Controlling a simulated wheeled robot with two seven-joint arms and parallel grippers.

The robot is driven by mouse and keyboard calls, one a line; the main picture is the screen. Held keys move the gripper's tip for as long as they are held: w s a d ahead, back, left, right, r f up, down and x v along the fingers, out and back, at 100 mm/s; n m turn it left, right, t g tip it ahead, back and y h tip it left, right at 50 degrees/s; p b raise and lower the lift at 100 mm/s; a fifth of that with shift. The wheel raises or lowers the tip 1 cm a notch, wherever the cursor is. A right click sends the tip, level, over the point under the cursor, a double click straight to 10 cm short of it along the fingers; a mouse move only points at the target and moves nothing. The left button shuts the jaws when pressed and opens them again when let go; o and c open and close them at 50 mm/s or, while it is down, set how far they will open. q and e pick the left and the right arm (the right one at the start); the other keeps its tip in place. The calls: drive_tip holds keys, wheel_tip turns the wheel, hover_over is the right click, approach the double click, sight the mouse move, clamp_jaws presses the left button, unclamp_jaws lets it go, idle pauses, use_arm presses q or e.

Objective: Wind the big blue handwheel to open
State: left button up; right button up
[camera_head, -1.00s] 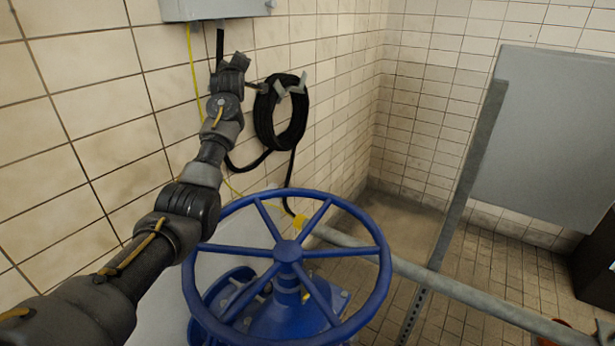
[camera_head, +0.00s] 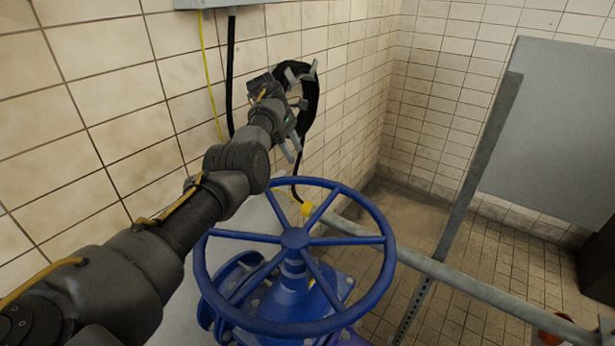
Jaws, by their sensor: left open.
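The big blue handwheel (camera_head: 295,238) stands low in the middle of the view, on a blue valve body (camera_head: 290,290). Its rim, spokes and hub are all clear of my arm's fingers. My left arm reaches in from the lower left. My right gripper is not in view.
A black hose coil (camera_head: 311,98) hangs on the tiled wall behind my gripper. A grey pipe (camera_head: 450,277) runs right from behind the wheel, past a slanted metal post (camera_head: 468,180) and a grey panel (camera_head: 560,130). Air above the wheel is free.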

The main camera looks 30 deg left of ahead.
sight(306, 177)
use_arm(q)
drive_tip(key=p+x, duration=0.2)
drive_tip(key=x, duration=0.8)
drive_tip(key=shift+f, duration=0.15)
drive_tip(key=shift+d, duration=0.1)
clamp_jaws()
